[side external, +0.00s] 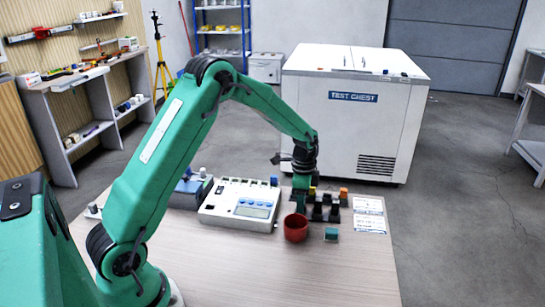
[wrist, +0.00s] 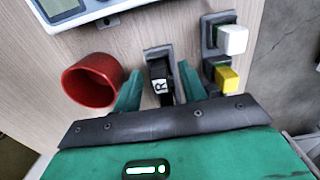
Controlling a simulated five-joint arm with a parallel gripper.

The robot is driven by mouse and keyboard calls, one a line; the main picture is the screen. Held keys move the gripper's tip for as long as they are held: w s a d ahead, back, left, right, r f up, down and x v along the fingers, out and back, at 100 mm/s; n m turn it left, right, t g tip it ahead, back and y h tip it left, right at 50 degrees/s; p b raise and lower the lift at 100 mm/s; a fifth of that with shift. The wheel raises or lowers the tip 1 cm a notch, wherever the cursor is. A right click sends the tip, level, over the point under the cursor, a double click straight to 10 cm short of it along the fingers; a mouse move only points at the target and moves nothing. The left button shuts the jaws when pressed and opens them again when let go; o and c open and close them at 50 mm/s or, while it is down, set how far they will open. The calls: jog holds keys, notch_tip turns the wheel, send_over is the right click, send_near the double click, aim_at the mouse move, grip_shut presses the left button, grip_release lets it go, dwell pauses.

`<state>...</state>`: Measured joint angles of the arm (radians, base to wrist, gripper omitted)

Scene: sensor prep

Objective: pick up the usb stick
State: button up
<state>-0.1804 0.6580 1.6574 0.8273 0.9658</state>
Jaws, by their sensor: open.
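My gripper (side external: 301,198) is low over the table, just behind the red cup; in the wrist view its two green fingers (wrist: 160,70) are apart. Between them is a small black piece with a white label marked R (wrist: 160,84), seated at a dark grey holder (wrist: 157,54). This piece may be the usb stick; I cannot tell for sure. I see no grip on it, and whether a finger touches it is unclear. In the side view my gripper hides most of this piece.
A red cup (wrist: 92,80) stands close left of the fingers. A white-topped piece (wrist: 232,39) and a yellow one (wrist: 227,77) sit in holders to the right. A teal block (side external: 332,234), a meter box (side external: 240,204) and a printed sheet (side external: 369,215) are nearby. The table front is clear.

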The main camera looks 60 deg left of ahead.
dwell(0.4)
grip_shut()
jog(key=shift+r, duration=0.15)
jog(key=shift+r, duration=0.6)
jog(key=r, duration=0.3)
jog(key=shift+d+r, duration=0.1)
jog(key=shift+d, duration=0.3)
jog(key=s+d+r, duration=0.4)
jog(key=d+r, duration=0.2)
jog(key=d, duration=0.4)
jog(key=shift+r, duration=0.2)
